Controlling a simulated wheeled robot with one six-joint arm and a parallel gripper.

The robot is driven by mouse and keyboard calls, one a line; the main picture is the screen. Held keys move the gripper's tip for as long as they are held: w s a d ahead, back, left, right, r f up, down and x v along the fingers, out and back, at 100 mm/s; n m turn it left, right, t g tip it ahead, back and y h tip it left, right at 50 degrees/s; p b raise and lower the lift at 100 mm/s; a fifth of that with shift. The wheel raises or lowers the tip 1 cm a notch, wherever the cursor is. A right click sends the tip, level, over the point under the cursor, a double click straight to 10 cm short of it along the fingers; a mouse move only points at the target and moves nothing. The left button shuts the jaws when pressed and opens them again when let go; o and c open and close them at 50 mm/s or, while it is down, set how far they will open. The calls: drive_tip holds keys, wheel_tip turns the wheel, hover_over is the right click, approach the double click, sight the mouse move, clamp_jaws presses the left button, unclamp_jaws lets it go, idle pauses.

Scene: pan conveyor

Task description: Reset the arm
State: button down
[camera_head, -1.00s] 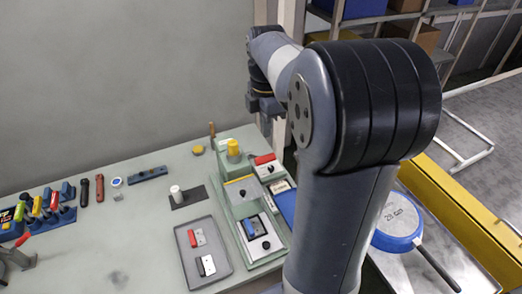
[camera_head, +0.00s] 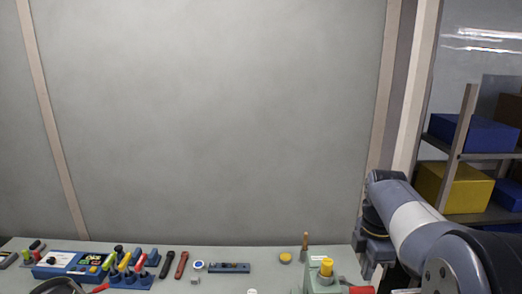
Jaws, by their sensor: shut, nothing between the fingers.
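My arm rises at the lower right, with its links bent over toward the far side of the bench. My gripper (camera_head: 369,268) hangs at the end of the wrist, small and dark, just right of the green fixture. It is shut and holds nothing. The fingertips are hard to make out at this size. Part of the arm is cut off by the right and bottom edges.
The bench (camera_head: 225,285) runs along the bottom, with a blue tool rack (camera_head: 130,282), a red-handled tool (camera_head: 181,265) and a green fixture (camera_head: 318,288) with a yellow knob (camera_head: 326,267). A bare wall (camera_head: 210,120) stands behind. Shelves with a yellow box (camera_head: 447,187) are at right.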

sight(363, 288)
drive_tip(key=shift+f+b, duration=1.35)
drive_tip(key=shift+f, duration=0.5)
drive_tip(key=shift+r, duration=0.1)
